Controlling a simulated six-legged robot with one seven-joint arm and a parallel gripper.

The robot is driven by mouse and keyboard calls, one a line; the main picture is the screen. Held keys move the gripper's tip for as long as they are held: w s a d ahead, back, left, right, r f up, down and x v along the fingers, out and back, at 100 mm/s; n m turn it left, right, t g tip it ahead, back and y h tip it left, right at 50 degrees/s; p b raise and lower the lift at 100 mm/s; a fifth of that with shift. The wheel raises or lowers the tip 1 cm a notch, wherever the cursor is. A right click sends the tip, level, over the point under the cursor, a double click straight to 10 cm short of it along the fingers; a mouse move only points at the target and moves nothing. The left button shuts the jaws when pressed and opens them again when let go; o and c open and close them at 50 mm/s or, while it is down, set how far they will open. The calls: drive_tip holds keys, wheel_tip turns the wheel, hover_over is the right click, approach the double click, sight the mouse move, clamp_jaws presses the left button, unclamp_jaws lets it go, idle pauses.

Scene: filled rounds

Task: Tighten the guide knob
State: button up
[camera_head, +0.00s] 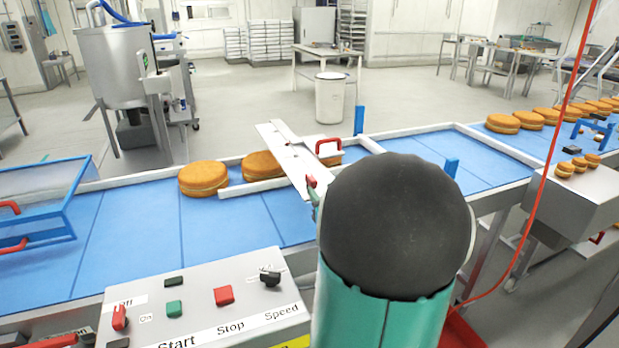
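A pale metal guide plate (283,157) lies slantwise across the blue conveyor belt (226,221). A small red part (311,181), possibly the guide knob, sits at the plate's right edge, close beside my arm. A red loop handle (328,146) stands near the far right of the plate. How tight the knob is cannot be seen. My teal arm with its dark rounded joint fills the lower middle right and covers part of the plate and belt. My gripper is hidden behind it, so its hold on anything cannot be seen.
Filled rounds (203,178) lie by the belt's far rail, with another (262,165) beside the plate and several at far right. A control panel (205,308) with a red stop button (223,295) stands in front. A red cable (543,190) hangs at right.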

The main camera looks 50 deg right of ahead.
sight(315, 182)
drive_tip(key=x, duration=0.8)
drive_tip(key=shift+w, duration=0.2)
drive_tip(key=shift+c, duration=0.4)
clamp_jaws()
